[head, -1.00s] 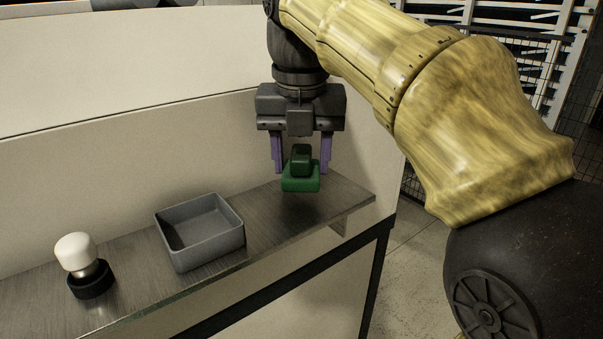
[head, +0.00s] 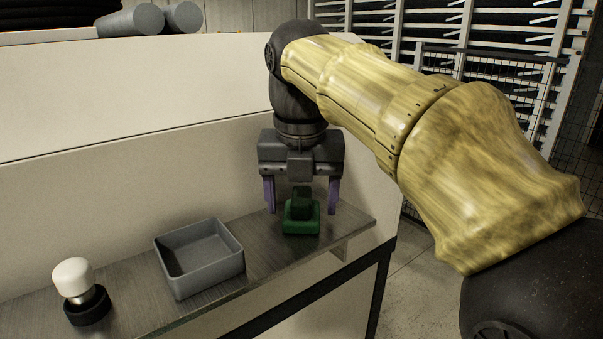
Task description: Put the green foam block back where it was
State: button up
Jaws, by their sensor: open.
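The green foam block (head: 301,217) is a wide base with a smaller raised part on top. It sits on the right part of the metal shelf (head: 262,255), to the right of the grey tray. My gripper (head: 301,208) is above the block, pointing down. Its two purple fingers are spread wide, one to the left and one to the right of the block's upper part, with gaps on both sides. The gripper is open and holds nothing. The block's far side is hidden.
An empty grey tray (head: 208,282) stands on the shelf left of the block. A white-topped knob in a black round base (head: 86,306) stands further left. A pale wall panel (head: 120,195) rises behind the shelf. The shelf's right end lies just past the block.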

aim_at(301, 199)
notch_tip(301, 199, up, 12)
jog(key=s+p, duration=0.1)
jog(key=shift+s+f+p, duration=0.2)
jog(key=shift+s+p, duration=0.15)
jog(key=shift+p, duration=0.05)
jog(key=shift+a, duration=0.1)
dwell(0.5)
